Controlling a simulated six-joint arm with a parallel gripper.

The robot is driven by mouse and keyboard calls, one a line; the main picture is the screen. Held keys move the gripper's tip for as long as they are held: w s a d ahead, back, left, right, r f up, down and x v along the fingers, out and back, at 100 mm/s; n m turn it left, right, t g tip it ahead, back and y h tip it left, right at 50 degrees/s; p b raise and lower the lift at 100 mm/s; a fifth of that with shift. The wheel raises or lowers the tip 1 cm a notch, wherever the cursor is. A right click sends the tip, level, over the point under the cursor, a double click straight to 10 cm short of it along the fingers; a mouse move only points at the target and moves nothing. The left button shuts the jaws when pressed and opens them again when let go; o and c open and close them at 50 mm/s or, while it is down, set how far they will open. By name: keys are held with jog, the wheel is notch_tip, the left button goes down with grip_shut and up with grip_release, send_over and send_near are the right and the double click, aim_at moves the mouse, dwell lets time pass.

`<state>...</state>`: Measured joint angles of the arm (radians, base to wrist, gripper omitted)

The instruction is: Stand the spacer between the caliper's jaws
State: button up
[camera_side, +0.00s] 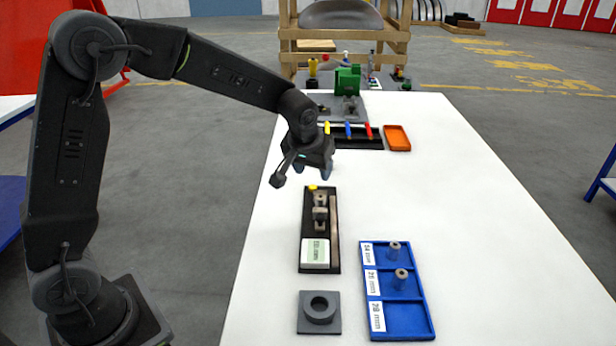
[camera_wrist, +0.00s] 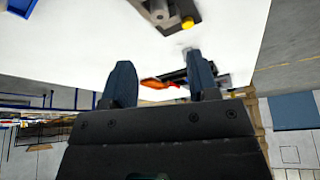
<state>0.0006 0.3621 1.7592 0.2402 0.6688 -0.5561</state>
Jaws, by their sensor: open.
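The caliper (camera_side: 334,218) lies on a dark base, its display (camera_side: 315,253) at the near end and a yellow knob (camera_side: 313,187) at the far end. A short grey-brown cylinder, apparently a spacer (camera_side: 320,213), stands at its jaws; whether both jaws touch it is too small to tell. Part of the caliper and the cylinder (camera_wrist: 159,14) also show at the top of the wrist view. My gripper (camera_side: 313,172) is open and empty, above the table just beyond the caliper's far end. Its two fingers (camera_wrist: 160,72) are apart in the wrist view.
A blue tray (camera_side: 402,335) with three labelled compartments stands at right, holding spacers (camera_side: 394,249) (camera_side: 401,278) in the far two; its near compartment is empty. A grey ring block (camera_side: 320,318) is in front. An orange tray (camera_side: 397,138) and a pen rack are behind. The table's right side is clear.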

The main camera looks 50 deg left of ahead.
jog(key=s+d+r+m, duration=0.1)
jog(key=s+r, duration=0.2)
jog(key=s, duration=0.6)
jog(key=s+r+m+t+h, duration=0.1)
jog(key=s+r+m, duration=0.1)
jog(key=s, duration=0.7)
jog(key=s+d+r+m, duration=0.1)
jog(key=s+r, duration=0.3)
jog(key=s, duration=0.6)
jog(key=shift+d+r+m+h, duration=0.25)
jog(key=shift+d+m+h, duration=0.05)
jog(key=shift+d+h, duration=0.1)
